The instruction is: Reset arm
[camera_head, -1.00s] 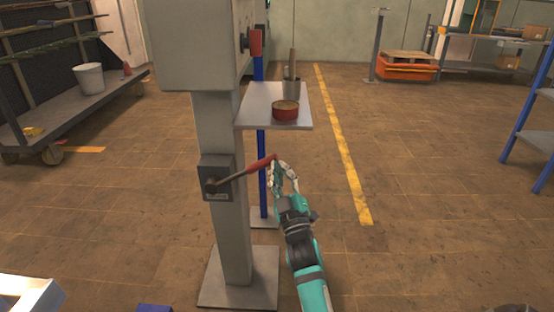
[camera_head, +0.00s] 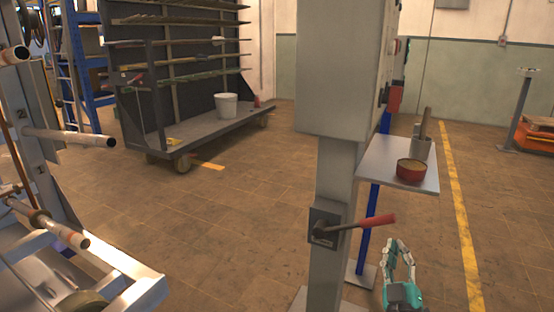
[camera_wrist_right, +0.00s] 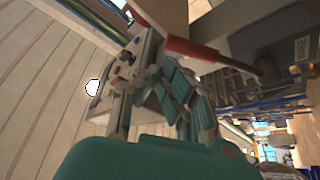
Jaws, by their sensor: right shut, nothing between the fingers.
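My right gripper (camera_head: 399,250) is at the lower right of the head view, with its fingers pointing up. It is shut and empty, a little below the tip of the red-handled lever (camera_head: 372,222), with a visible gap between them. The lever sits on a dark switch plate (camera_head: 325,227) on the grey post and points right, slightly upward. In the right wrist view the fingers (camera_wrist_right: 168,88) are in the middle, and the red handle (camera_wrist_right: 195,49) is above them. My left gripper is not in view.
A grey cabinet (camera_head: 343,70) tops the post. A small shelf (camera_head: 380,155) beside it holds a red tin (camera_head: 410,170) and a metal cup (camera_head: 421,148). A metal rack with tubes (camera_head: 70,136) stands at left; a cart (camera_head: 200,133) is behind. The floor between is clear.

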